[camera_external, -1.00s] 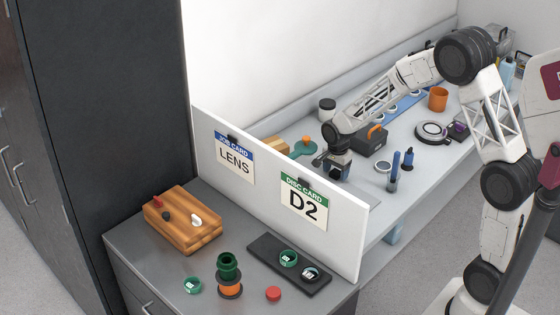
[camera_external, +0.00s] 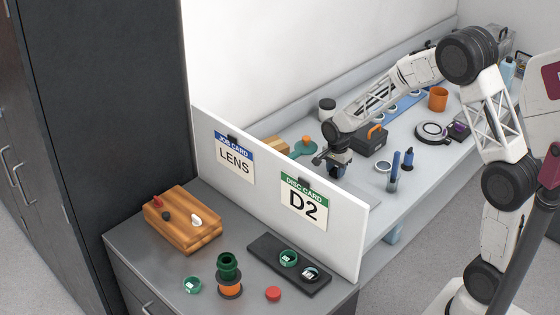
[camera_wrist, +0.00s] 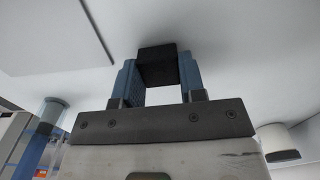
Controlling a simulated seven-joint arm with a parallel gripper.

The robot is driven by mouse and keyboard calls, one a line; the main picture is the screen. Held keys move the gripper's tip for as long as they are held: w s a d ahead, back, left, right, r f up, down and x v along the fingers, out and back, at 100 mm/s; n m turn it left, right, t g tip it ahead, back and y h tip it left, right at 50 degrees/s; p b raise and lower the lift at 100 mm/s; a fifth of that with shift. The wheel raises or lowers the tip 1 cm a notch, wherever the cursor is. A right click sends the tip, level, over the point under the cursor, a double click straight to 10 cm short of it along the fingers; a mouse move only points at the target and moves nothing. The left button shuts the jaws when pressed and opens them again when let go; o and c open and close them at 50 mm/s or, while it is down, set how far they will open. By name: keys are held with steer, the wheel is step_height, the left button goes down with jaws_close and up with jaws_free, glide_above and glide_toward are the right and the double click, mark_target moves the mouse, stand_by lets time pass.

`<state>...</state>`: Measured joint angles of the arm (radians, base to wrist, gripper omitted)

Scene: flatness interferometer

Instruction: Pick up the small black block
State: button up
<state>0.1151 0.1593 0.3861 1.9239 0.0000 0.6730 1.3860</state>
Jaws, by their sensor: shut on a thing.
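The small black block (camera_wrist: 157,66) is between the two blue fingers of my gripper (camera_wrist: 157,72) in the wrist view. The fingers press on its left and right sides, near their tips. In the external view my gripper (camera_external: 336,168) is low over the far bench, just behind the white partition. The block cannot be made out there, hidden by the gripper and the partition edge. I cannot tell how much gap there is between the block and the bench.
The white partition (camera_external: 336,226) with two cards stands close in front of my gripper. A dark box with an orange handle (camera_external: 372,141) is right of it, and blue-topped holders (camera_external: 394,172) stand further right. A teal tool (camera_external: 301,149) lies to the left.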

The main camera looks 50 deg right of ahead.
mark_target(336, 170)
steer(key=shift+r, duration=0.45)
step_height(336, 170, up, 2)
steer(key=shift+r, duration=0.1)
steer(key=s, duration=0.5)
steer(key=s+a, duration=0.1)
steer(key=s, duration=0.4)
steer(key=s+r, duration=0.1)
steer(key=s, duration=0.5)
steer(key=shift+a+r, duration=0.1)
steer(key=shift+a, duration=0.3)
